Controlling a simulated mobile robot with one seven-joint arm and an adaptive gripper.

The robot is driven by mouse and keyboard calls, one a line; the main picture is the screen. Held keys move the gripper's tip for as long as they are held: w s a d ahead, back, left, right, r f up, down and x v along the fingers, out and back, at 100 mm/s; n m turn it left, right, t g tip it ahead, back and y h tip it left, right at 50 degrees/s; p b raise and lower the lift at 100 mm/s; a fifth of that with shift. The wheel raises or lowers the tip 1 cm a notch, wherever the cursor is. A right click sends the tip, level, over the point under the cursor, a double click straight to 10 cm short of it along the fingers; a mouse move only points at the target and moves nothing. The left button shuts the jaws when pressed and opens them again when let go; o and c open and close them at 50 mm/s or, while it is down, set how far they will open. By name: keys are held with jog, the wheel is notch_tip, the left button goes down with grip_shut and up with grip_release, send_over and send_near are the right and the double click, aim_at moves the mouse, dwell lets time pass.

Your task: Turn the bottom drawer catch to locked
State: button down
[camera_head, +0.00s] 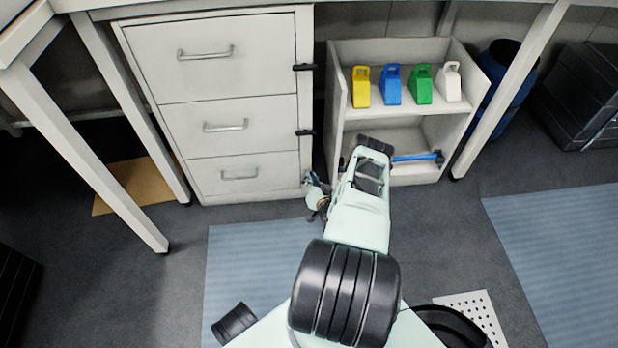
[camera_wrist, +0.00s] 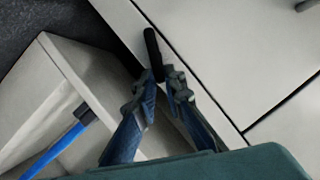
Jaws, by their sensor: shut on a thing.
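The cabinet (camera_head: 209,100) has three stacked drawers with bar handles. The bottom drawer (camera_head: 273,165) looks closed. My gripper (camera_head: 314,187) is at the cabinet's lower right edge and covers the bottom catch in the head view. In the wrist view my gripper (camera_wrist: 160,80) has its fingers closed around the near end of the black bottom catch (camera_wrist: 152,48). The catch's far part sticks out beyond the fingertips, lying slantwise on the pale edge strip, closer to along the strip than across it. The top catch (camera_head: 303,67) and middle catch (camera_head: 306,132) lie crosswise over the edge.
A pale open shelf (camera_head: 337,110) stands just right of the cabinet, with yellow, blue, green and white containers on top. A blue bar (camera_head: 415,157) lies on its lower level and shows in the wrist view (camera_wrist: 50,150). Table legs (camera_head: 95,165) stand on both sides.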

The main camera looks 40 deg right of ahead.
jog(key=m, duration=0.1)
jog(key=m+t+y, duration=0.1)
jog(key=d+f+m, duration=0.1)
jog(key=shift+s+d+m+t+y, duration=0.1)
jog(key=shift+s+m+t+y, duration=0.2)
jog(key=shift+m+t, duration=0.1)
dwell(0.5)
jog(key=c, duration=2)
grip_release()
jog(key=shift+s, duration=0.1)
jog(key=shift+v, duration=3.65)
